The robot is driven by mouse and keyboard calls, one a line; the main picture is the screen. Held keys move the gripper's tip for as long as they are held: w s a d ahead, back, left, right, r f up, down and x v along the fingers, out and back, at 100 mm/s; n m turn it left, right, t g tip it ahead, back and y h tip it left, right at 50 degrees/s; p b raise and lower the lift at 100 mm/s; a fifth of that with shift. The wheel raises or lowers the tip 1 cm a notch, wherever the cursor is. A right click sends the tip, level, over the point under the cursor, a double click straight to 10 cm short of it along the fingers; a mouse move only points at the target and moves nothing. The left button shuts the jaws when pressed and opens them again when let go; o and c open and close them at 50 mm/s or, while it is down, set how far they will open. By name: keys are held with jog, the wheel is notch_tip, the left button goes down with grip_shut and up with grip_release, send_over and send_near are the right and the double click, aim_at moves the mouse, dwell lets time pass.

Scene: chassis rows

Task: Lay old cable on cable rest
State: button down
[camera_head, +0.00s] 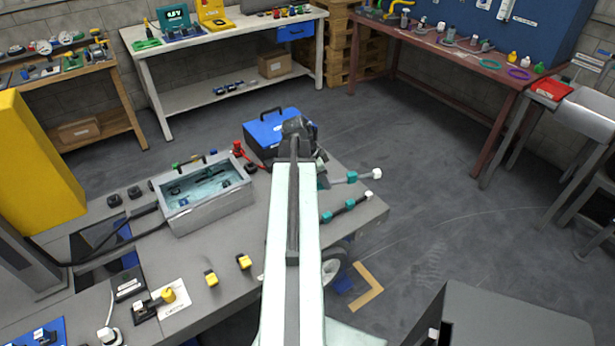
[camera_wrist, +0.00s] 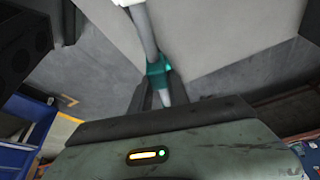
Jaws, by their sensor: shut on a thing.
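My gripper (camera_wrist: 160,92) is shut on a grey cable (camera_wrist: 145,32) with a teal collar (camera_wrist: 158,69) just beyond the fingertips. A white end shows at the top of the wrist view. In the head view this cable (camera_head: 340,180) sticks out right of my gripper, with a teal piece and a white tip; my arm hides part of it. A second, dark cable (camera_head: 338,211) with teal pieces and a white end lies on the grey bench's right end, nearer the camera. I cannot single out the cable rest, or tell whether the held cable touches the bench.
The grey bench (camera_head: 225,235) carries a metal open box (camera_head: 212,205), yellow pieces (camera_head: 244,262) and a red object (camera_head: 238,149). A blue case (camera_head: 272,132) stands behind my arm. Open floor lies to the right. A dark grey box (camera_head: 505,320) is at the front right.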

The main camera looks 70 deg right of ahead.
jog(key=w+d+f+n+h+b, duration=0.1)
jog(key=w+d+f+n+b, duration=0.3)
jog(key=w+d+f+b, duration=0.25)
jog(key=shift+t, duration=0.4)
jog(key=f+b, duration=0.4)
jog(key=f, duration=0.1)
jog(key=f+b, duration=0.2)
jog(key=b, duration=0.1)
jog(key=shift+a+f, duration=0.2)
jog(key=shift+a, duration=0.15)
jog(key=shift+f+b, duration=0.95)
jog(key=c, duration=1.2)
grip_release()
jog(key=shift+o, duration=0.2)
jog(key=o, duration=0.8)
